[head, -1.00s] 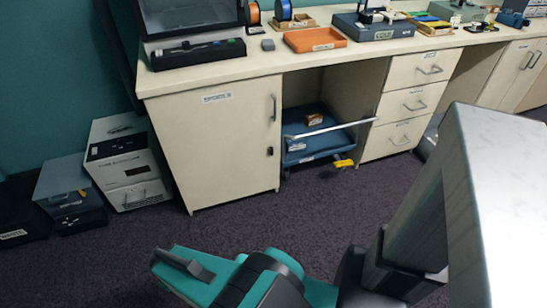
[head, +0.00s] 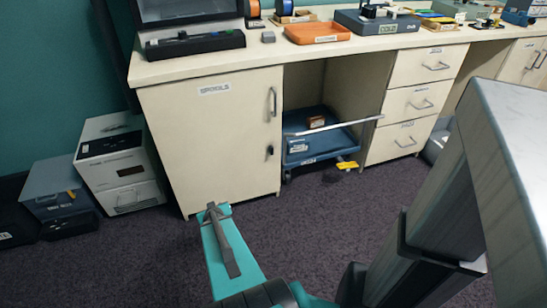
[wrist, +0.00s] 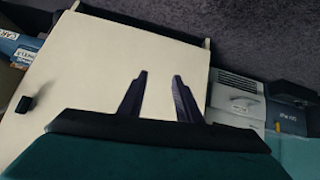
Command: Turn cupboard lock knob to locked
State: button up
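The cream cupboard door (head: 215,140) has a label reading SPOOLS and is shut. Its small dark lock knob (head: 270,152) sits on the right side, below the metal bar handle (head: 273,101). Which way the knob is turned is too small to tell. In the wrist view the door is tilted and the knob (wrist: 24,104) is at the far left. My gripper (head: 212,211) is low before the cupboard, below and left of the knob and apart from it. In the wrist view its two dark fingers (wrist: 160,75) are spread, with nothing between them.
A blue cart (head: 318,145) with a silver push bar stands in the open bay right of the cupboard. Drawers (head: 412,100) are further right. A white machine (head: 118,160) and grey boxes stand on the floor at left. The carpet before the cupboard is clear.

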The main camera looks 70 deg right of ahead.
jog(key=s+d+r+m+t+h+b, duration=0.1)
jog(key=s+d+r+h+b, duration=0.15)
jog(key=d, duration=0.55)
jog(key=t+h+b, duration=0.4)
jog(key=t+b, duration=0.1)
jog(key=b, duration=0.5)
send_near(272, 150)
jog(key=v, duration=0.5)
jog(key=shift+d, duration=0.15)
jog(key=b+x, duration=0.4)
jog(key=x, duration=0.8)
jog(key=shift+w+d, duration=0.15)
jog(key=shift+d, duration=0.1)
jog(key=shift+w+d, duration=0.4)
